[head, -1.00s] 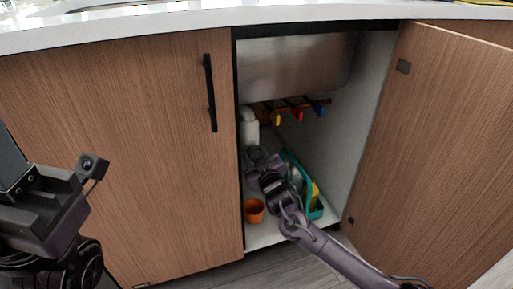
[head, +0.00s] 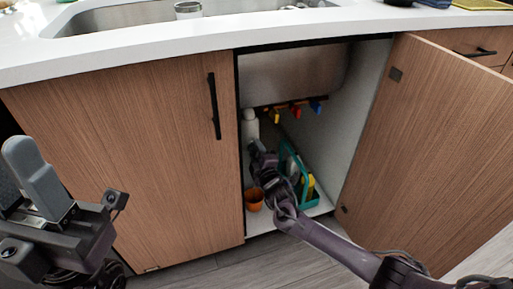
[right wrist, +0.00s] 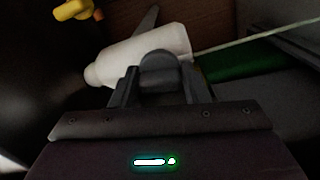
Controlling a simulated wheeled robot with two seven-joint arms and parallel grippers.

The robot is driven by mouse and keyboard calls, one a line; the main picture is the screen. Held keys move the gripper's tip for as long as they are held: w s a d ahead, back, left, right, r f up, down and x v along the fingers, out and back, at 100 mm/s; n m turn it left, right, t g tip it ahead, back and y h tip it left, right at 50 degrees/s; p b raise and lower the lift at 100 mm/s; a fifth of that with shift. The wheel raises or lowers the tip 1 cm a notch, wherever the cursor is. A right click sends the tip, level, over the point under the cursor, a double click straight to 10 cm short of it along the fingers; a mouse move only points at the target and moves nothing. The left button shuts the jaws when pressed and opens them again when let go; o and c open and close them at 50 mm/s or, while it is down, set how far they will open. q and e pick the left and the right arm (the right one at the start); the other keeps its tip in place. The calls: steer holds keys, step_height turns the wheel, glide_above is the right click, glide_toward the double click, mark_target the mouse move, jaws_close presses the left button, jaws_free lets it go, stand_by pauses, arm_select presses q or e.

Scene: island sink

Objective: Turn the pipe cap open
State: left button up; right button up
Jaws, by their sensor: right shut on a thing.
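Inside the open cabinet, small yellow, red (head: 296,109) and blue (head: 316,107) handles hang from a dark pipe below the sink basin. I cannot tell which part is the pipe cap. A yellow handle (right wrist: 72,9) also shows in the right wrist view. My right gripper (head: 256,150) is inside the cabinet, below and left of the handles. It is shut on a white bottle-like cylinder (head: 250,127), with one finger in front and one behind in the right wrist view (right wrist: 140,50). My left gripper (head: 32,180) is outside, before the closed door; its jaw gap is unclear.
An orange cup (head: 254,203) and a teal caddy (head: 312,197) with bottles stand on the cabinet floor, close to my right arm. The open door (head: 430,150) bounds the right side. The closed door (head: 120,150) and countertop edge (head: 200,33) limit the left and top.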

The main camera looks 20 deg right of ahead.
steer(key=shift+n+p, duration=0.3)
steer(key=shift+n, duration=1.1)
steer(key=shift+f+p, duration=0.1)
steer(key=shift+p, duration=0.2)
steer(key=o, duration=0.9)
steer(key=shift+c, duration=0.2)
